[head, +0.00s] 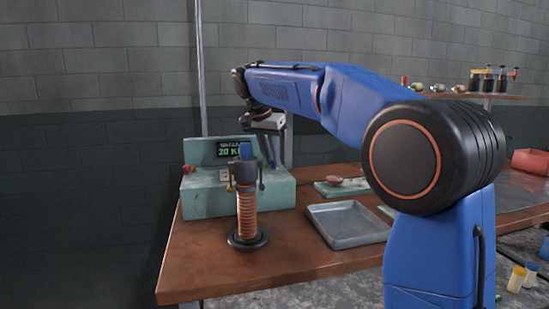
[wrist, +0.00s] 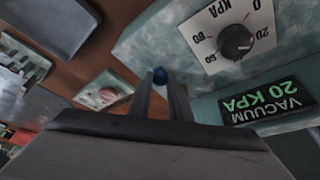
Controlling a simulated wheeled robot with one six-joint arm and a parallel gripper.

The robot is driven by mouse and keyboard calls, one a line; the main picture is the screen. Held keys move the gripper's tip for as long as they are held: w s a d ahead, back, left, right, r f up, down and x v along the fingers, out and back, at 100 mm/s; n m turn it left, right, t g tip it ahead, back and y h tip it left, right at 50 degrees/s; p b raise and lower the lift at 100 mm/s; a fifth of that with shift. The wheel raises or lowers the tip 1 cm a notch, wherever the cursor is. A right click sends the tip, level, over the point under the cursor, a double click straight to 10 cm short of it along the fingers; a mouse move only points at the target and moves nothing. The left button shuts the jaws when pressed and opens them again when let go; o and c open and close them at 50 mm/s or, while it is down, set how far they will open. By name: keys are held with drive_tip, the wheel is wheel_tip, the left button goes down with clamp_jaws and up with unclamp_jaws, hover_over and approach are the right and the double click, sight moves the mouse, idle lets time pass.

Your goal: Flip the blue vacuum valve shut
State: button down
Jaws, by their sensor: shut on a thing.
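A small round blue knob (wrist: 160,75), which looks like the tip of the blue vacuum valve, sits between my fingertips in the wrist view. My gripper (wrist: 158,88) is shut on it. In the head view my gripper (head: 270,163) points down in front of the teal vacuum unit (head: 285,190), just right of its display. The display (head: 231,148) reads vacuum 20 KPA, and it also shows in the wrist view (wrist: 268,104). The valve's body and lever angle are hidden.
A copper-coloured ribbed stand (head: 247,215) with a blue top stands close in front of the unit. A grey metal tray (head: 347,224) lies to the right on the brown table (head: 225,275). A dial (wrist: 235,42) is near my fingers.

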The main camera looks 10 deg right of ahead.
drive_tip(key=c, duration=1.6)
unclamp_jaws()
drive_tip(key=v, duration=1.7)
drive_tip(key=shift+s+a+r, duration=0.15)
drive_tip(key=shift+s+r, duration=0.05)
